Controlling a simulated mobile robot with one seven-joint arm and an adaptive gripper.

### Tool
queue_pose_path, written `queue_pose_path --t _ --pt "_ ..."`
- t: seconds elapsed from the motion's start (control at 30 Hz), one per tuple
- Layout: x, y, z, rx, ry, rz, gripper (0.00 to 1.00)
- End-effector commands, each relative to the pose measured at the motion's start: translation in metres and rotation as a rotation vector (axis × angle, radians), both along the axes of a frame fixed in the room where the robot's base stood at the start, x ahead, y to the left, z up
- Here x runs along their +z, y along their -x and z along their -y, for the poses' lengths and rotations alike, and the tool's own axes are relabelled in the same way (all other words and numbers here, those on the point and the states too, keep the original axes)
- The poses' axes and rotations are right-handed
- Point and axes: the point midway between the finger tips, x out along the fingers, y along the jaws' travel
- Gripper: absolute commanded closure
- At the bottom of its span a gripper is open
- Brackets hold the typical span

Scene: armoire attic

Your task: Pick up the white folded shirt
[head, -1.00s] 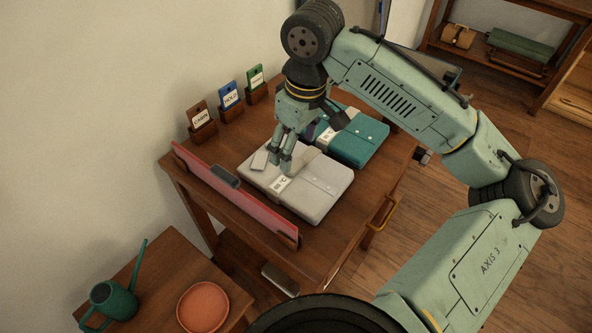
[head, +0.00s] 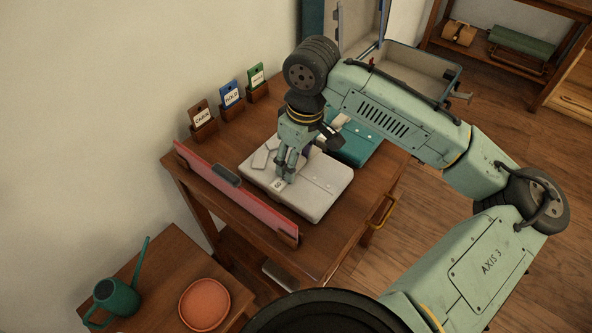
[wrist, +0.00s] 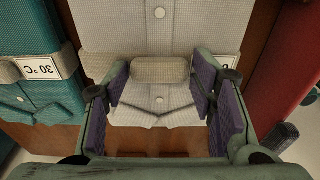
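The white folded shirt (head: 322,184) lies flat on the wooden table, with a white tag (head: 277,184) on it. In the wrist view the shirt (wrist: 110,38) shows a beige padded tab (wrist: 160,70), buttons and a collar. My gripper (head: 284,172) points down at the shirt's middle and hides part of it in the head view. In the wrist view its purple-padded fingers are apart on either side of the tab, with gaps between. It looks open; whether the fingertips touch the cloth I cannot tell.
A teal folded shirt (head: 358,149) lies behind the white one, partly hidden by my arm. A red board (head: 240,196) edges the table's left side. Label holders (head: 203,129) stand at the wall. A watering can (head: 115,298) and orange dish (head: 204,304) sit on a lower table.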

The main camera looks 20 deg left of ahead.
Motion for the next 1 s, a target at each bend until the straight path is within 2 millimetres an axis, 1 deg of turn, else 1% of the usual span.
queue_pose_path --t 0.03,0.07,0.7,1.0 --pt "0.0001 0.0000 0.0000 0.000 0.000 0.000 0.54" --pt "0.0001 0.0000 0.0000 0.000 0.000 0.000 0.56" --pt "0.0005 -0.0001 -0.0001 0.000 -0.001 0.000 0.98" --pt "0.0032 -0.0003 -0.0002 0.000 -0.001 0.001 0.98"
